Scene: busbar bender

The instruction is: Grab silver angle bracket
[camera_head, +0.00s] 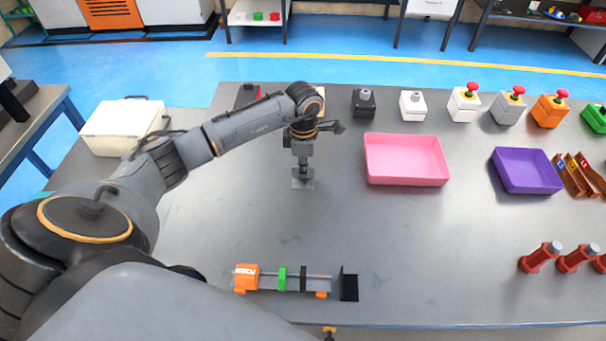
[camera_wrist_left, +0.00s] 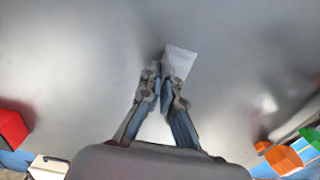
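The silver angle bracket (camera_head: 302,184) is on the grey table, left of the pink tray. Its flat plate lies under my left gripper (camera_head: 303,172), which points straight down at it. In the left wrist view a pale flat part of the bracket (camera_wrist_left: 181,62) shows just beyond the fingertips of my left gripper (camera_wrist_left: 165,88). The fingers are close together at the bracket, with a narrow gap between the tips. I cannot tell whether they grip it. My right gripper is not in view.
A pink tray (camera_head: 407,180) and a purple tray (camera_head: 527,190) stand to the right. Several button boxes (camera_head: 463,105) line the back. A busbar bender with orange and green parts (camera_head: 282,279) lies at the front. A white case (camera_head: 122,140) is on the left. The middle is clear.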

